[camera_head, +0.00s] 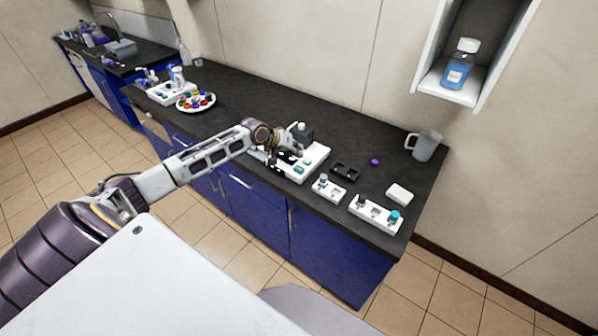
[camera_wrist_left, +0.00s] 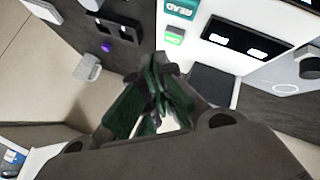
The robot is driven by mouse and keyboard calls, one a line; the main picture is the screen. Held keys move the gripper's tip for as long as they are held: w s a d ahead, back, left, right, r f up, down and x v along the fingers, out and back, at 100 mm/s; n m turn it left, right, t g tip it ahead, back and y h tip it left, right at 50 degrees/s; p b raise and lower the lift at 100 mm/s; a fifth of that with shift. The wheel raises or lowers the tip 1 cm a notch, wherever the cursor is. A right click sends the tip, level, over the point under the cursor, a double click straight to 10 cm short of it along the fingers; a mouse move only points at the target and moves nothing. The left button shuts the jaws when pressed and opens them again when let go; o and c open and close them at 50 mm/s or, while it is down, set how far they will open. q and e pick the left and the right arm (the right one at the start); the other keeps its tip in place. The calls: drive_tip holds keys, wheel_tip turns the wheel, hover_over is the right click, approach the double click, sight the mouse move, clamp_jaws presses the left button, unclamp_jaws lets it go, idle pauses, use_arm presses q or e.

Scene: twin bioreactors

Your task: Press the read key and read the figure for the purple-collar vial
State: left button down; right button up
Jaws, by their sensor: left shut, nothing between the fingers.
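The white instrument (camera_head: 314,156) stands on the dark bench, with a dark block at its back. Its teal key, marked READ in the left wrist view (camera_wrist_left: 181,8), also shows on its front in the head view (camera_head: 299,170). A smaller bright green key or patch (camera_wrist_left: 174,36) is beside it. A black panel (camera_wrist_left: 235,42) has two pale windows; I can read no figure there. My left gripper (camera_wrist_left: 160,108) is shut and empty, over the instrument's left part and apart from the READ key. A small purple piece (camera_head: 375,162) lies on the bench; I cannot make out a purple-collar vial.
Right of the instrument are a black rack (camera_head: 345,172), a small white stand (camera_head: 329,188), a longer white holder (camera_head: 376,213), a white block (camera_head: 399,193) and a jug (camera_head: 425,146). A round tray (camera_head: 197,108) of coloured pieces is farther left. A wall shelf holds a blue bottle (camera_head: 456,75).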

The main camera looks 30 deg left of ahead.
sight(297, 167)
use_arm(q)
drive_tip(key=shift+f+b, duration=0.95)
drive_tip(key=shift+f, duration=0.05)
drive_tip(key=shift+f+b, duration=0.45)
drive_tip(key=shift+f, duration=0.85)
drive_tip(key=shift+f, duration=0.4)
drive_tip(key=shift+f, duration=0.1)
idle(0.5)
